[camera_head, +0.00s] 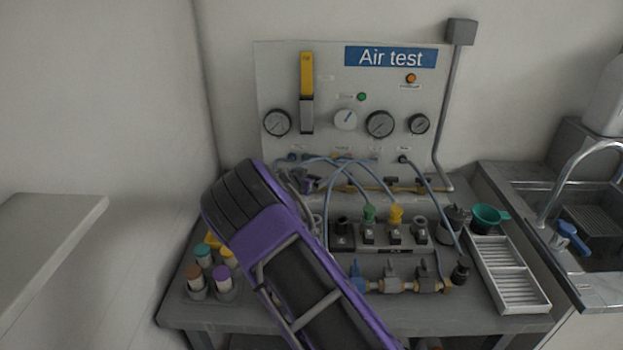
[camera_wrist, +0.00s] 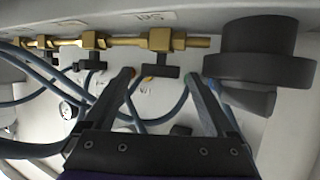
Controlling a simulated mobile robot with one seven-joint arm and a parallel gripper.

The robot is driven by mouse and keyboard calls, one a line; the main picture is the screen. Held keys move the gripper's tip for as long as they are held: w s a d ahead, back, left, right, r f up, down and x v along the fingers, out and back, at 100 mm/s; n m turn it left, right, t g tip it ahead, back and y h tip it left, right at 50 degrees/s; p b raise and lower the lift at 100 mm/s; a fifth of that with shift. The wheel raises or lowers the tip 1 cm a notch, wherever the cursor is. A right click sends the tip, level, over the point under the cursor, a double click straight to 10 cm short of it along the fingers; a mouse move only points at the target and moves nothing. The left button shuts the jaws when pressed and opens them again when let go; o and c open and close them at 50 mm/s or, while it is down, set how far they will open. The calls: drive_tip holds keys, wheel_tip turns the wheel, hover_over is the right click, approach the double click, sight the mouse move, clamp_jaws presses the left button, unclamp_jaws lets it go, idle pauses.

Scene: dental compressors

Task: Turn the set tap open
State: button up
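A brass pipe (camera_wrist: 125,41) with black-handled taps crosses the top of the wrist view, which looks upside down. One tap (camera_wrist: 162,71) has a small label by it that seems to read SET, though the print is blurred.
A large dark round part (camera_wrist: 260,50) sits close to the right finger in the wrist view. Blue hoses (camera_head: 345,172) hang before the gauge panel (camera_head: 330,75). Fittings (camera_head: 368,236) and a lower valve row (camera_head: 392,285) stand on the bench, with a white tray (camera_head: 510,275) at right.

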drive_tip(key=c, duration=1.3)
drive_tip(key=shift+f+b, duration=0.1)
drive_tip(key=shift+b, duration=0.45)
drive_tip(key=shift+c, duration=0.2)
drive_tip(key=shift+n+y+b, duration=0.3)
drive_tip(key=shift+b, duration=0.4)
drive_tip(key=n+y+b, duration=0.1)
drive_tip(key=b, duration=0.2)
drive_tip(key=y+b, duration=0.1)
drive_tip(key=b, duration=0.2)
drive_tip(key=shift+d+n+t+b, duration=0.25)
drive_tip(key=shift+n+t+b, duration=0.05)
drive_tip(key=shift+n+t, duration=0.1)
drive_tip(key=shift+d+y+b, duration=0.1)
drive_tip(key=shift+y+b, duration=0.2)
drive_tip(key=shift+b, duration=0.05)
drive_tip(key=shift+d+n+y+b, duration=0.3)
drive_tip(key=shift+n+y+b, duration=0.1)
drive_tip(key=shift+n, duration=0.2)
drive_tip(key=shift+n+y, duration=0.3)
drive_tip(key=shift+y, duration=0.1)
drive_tip(key=shift+s+a, duration=0.1)
drive_tip(key=shift+a, duration=0.05)
